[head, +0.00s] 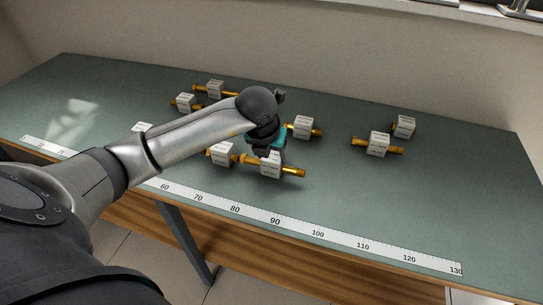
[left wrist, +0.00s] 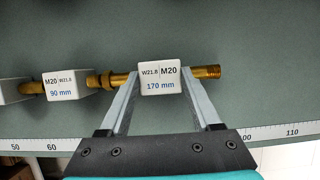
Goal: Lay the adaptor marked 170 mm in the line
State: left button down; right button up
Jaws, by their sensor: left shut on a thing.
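The adaptor marked 170 mm is a brass rod through a white block (left wrist: 160,78), labelled W21.8 on its left and M20 on its right. In the head view it shows at the front middle of the bench (head: 291,171). My left gripper (left wrist: 160,82) is shut on it, one finger on each side of the block. Left of it is an adaptor marked 90 mm (left wrist: 62,88), labelled M20 then W21.8, also in the head view (head: 222,153). Their facing ends are very close; I cannot tell whether they touch. A further piece (left wrist: 12,91) is cut off at the left.
A white ruler strip (head: 340,241) runs along the bench's front edge. Other block-and-brass adaptors lie behind: two at back left (head: 215,89) (head: 184,102), one in the middle (head: 302,127), two at right (head: 378,144) (head: 403,126). The front right of the green bench top (head: 420,200) is clear.

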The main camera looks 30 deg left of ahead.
pick_arm(q)
jog(key=shift+f, duration=0.25)
jog(key=shift+f, duration=0.2)
jog(key=shift+c, duration=0.5)
grip_release()
jog(key=shift+r, duration=0.2)
jog(key=shift+s+r, duration=0.1)
jog(key=shift+r, duration=0.2)
jog(key=p+v, duration=0.1)
jog(key=v, duration=1)
jog(key=shift+s+r, duration=0.2)
